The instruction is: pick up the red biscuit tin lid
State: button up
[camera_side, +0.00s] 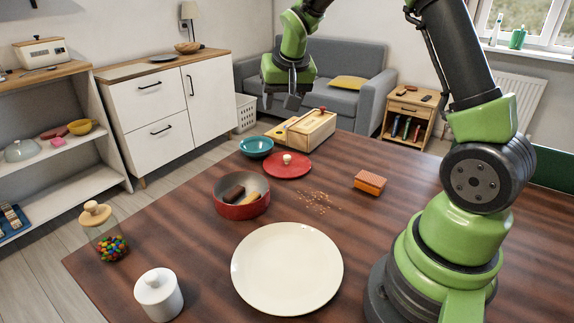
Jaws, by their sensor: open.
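The red biscuit tin lid (288,171) lies flat on the dark wooden table, a round red disc with a pale knob (287,159) at its centre. The red biscuit tin (241,205) stands open in front of it and to its left, with a dark brown piece and a yellowish piece inside. My gripper (289,103) is open and empty, pointing down. In the picture it is above the lid, near the wooden box with a red knob; its exact height and depth are hard to tell.
A teal bowl (256,147) and a wooden box (302,130) stand close behind the lid. An orange-brown sponge-like block (370,182) and crumbs (317,201) lie to the right. A large white plate (287,268), a white lidded pot (158,296) and a candy jar (106,232) stand nearer.

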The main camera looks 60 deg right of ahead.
jog(key=g, duration=0.1)
send_over(287, 156)
jog(key=s+a, duration=0.2)
jog(key=shift+m+h, duration=0.3)
jog(key=shift+m, duration=0.1)
notch_tip(287, 156, down, 14)
jog(key=shift+w+f, duration=0.1)
jog(key=shift+f, duration=0.1)
jog(key=shift+x, duration=2.95)
jog(key=shift+d, duration=0.15)
grip_shut()
